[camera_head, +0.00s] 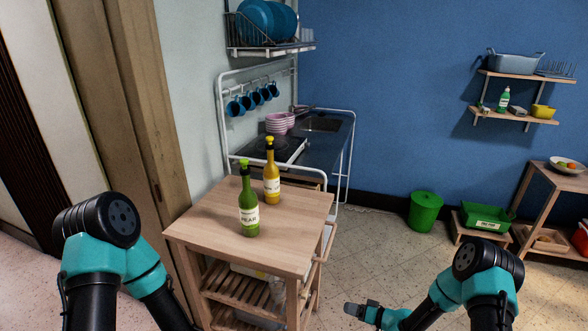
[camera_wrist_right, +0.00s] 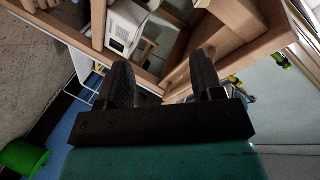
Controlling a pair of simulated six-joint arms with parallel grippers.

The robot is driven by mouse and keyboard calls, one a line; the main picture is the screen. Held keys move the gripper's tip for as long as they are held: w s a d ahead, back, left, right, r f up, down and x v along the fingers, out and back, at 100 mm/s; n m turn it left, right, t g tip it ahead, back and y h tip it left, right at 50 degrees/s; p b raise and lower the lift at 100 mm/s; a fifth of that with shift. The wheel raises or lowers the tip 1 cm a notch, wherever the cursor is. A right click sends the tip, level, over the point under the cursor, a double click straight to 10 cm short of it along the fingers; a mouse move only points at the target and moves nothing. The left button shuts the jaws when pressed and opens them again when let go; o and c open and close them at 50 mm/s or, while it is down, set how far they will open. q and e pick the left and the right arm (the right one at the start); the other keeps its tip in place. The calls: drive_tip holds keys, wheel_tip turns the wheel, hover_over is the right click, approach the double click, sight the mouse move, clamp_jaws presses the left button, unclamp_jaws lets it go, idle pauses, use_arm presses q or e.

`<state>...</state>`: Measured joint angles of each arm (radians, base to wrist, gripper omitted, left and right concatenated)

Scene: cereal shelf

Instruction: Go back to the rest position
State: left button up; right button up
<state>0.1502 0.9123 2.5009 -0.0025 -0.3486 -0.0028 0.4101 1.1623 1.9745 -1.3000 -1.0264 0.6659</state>
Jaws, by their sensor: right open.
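My right gripper (camera_head: 361,311) is at the bottom of the head view, to the right of the wooden cart and apart from it in the picture. In the right wrist view its two dark fingers (camera_wrist_right: 163,78) are spread apart with nothing held between them. My left arm comes in at the lower left of the head view, and its gripper is out of sight. A green bottle (camera_head: 249,205) and a yellow bottle (camera_head: 271,178) stand upright on the wooden cart (camera_head: 205,222), clear of both arms.
Cart slats and a white appliance (camera_wrist_right: 124,27) show beyond my right fingers. A green bin (camera_head: 424,211) and a green crate (camera_head: 485,218) are by the blue wall. A shelf unit (camera_head: 555,182) stands at right. Floor between cart and bin is clear.

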drive_tip(key=s+r+m+g+h, duration=0.2)
drive_tip(key=s+g+h, duration=0.5)
drive_tip(key=s, duration=1.9)
drive_tip(key=shift+s+d+m+g+h, duration=0.3)
drive_tip(key=shift+d+m+h, duration=0.1)
drive_tip(key=shift+h, duration=0.4)
drive_tip(key=shift+w, duration=0.1)
